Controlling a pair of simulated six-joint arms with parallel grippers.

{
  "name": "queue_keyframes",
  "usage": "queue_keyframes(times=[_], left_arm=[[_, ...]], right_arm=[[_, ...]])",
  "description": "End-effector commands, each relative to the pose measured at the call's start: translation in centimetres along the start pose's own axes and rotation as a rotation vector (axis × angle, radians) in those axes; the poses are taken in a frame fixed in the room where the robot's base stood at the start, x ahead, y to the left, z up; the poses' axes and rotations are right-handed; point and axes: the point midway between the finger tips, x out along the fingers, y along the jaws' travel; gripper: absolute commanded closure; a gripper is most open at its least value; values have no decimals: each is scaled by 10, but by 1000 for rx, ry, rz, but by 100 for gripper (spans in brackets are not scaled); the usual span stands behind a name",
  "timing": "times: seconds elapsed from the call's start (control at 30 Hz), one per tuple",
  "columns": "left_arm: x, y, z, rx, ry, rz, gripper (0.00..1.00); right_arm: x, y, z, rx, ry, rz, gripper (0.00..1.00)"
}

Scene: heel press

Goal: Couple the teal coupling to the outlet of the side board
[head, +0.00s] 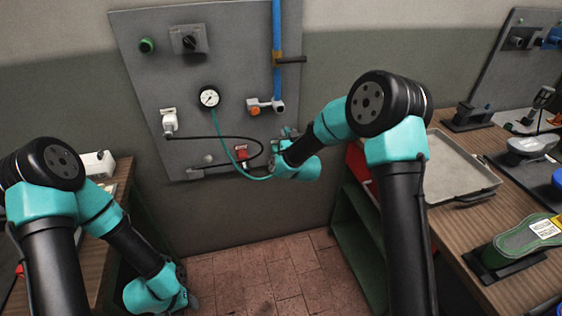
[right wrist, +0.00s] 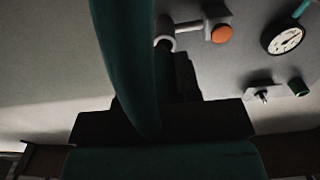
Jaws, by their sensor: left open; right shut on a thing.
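The grey side board (head: 240,60) is on the wall. Its outlet (head: 278,106), a pale fitting beside an orange button, is at the foot of the blue pipe; in the right wrist view the outlet (right wrist: 164,41) shows as a pale ring. A teal hose (head: 226,150) runs from the gauge to my right gripper (head: 283,140), which is shut just below the outlet. The gripper mostly hides the teal coupling at the hose's end. In the right wrist view the dark hose (right wrist: 125,60) crosses in front; contact with the outlet cannot be told. My left gripper (head: 190,302) is low at left, open and empty.
The board also carries a gauge (head: 209,98), a green knob (head: 147,45), a switch (head: 189,40) and a white plug (head: 169,122) with a black cable looping near the hose. A wooden bench with a metal tray (head: 455,168) stands at right. The tiled floor between benches is clear.

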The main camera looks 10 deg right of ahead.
Motion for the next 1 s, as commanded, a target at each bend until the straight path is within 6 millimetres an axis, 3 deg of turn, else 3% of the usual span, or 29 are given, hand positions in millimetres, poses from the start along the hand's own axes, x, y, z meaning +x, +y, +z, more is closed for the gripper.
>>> queue_keyframes(times=[0.6, 1.0], left_arm=[[0, 0, 0, 0, 0, 0, 57], [0, 0, 0, 0, 0, 0, 57]], right_arm=[[0, 0, -39, 0, 2, 0, 100], [0, 0, -41, 0, 1, 0, 100]])
